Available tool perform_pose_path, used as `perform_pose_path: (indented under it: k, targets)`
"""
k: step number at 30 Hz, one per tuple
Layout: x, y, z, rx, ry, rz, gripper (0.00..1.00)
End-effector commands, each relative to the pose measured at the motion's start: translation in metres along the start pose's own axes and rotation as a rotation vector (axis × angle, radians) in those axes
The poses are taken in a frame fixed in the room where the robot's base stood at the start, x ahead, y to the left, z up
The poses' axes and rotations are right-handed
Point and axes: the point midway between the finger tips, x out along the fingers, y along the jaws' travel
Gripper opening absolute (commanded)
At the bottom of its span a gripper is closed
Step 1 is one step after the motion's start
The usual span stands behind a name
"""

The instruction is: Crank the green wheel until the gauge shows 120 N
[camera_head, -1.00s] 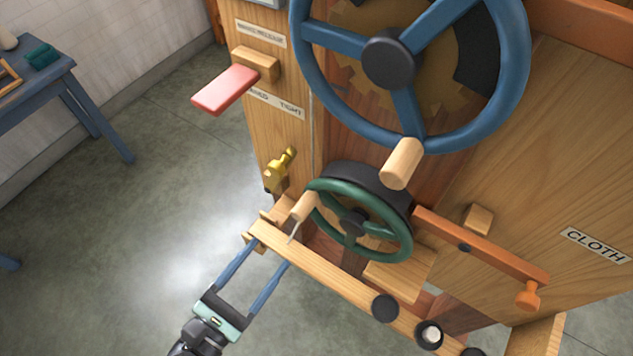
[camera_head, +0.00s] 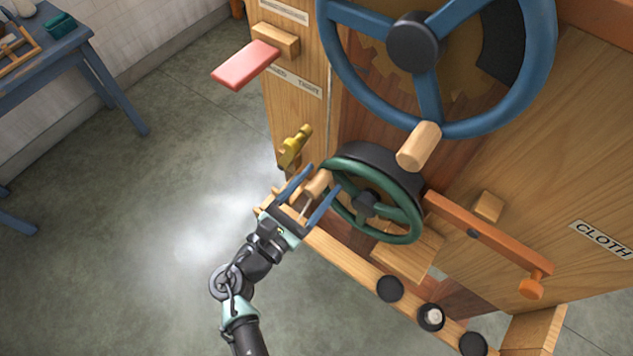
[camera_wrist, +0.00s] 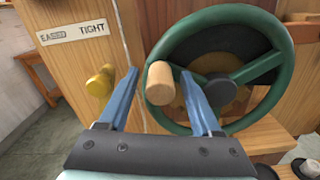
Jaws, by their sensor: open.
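The green wheel (camera_head: 408,225) is mounted upright on the front of the wooden machine, with a dark hub and a wooden crank handle (camera_head: 318,184) at its left rim. My gripper (camera_head: 320,186) is open, with its two blue fingers on either side of the handle. In the wrist view the handle (camera_wrist: 160,84) stands between the fingertips, with a gap on both sides; the green wheel (camera_wrist: 286,65) lies just behind. I see no gauge with a readable value in these views.
A larger blue wheel (camera_head: 541,75) with its own wooden handle (camera_head: 419,146) hangs above. A brass knob (camera_head: 295,147) and a pink lever (camera_head: 245,65) are to the left. An orange bar (camera_head: 480,232) is at right. Open floor lies to the left.

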Motion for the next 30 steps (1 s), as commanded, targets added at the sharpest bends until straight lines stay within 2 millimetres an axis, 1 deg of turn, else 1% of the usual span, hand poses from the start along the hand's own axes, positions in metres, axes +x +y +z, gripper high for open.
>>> perform_pose_path:
  k: [3, 14, 30]
  targets:
    - [0.0000, 0.0000, 0.0001, 0.000, 0.000, 0.000, 0.66]
    - [-0.0003, 0.0001, 0.0002, 0.001, 0.000, 0.000, 0.01]
    - [-0.0005, 0.0001, 0.0003, 0.001, -0.001, 0.000, 0.00]
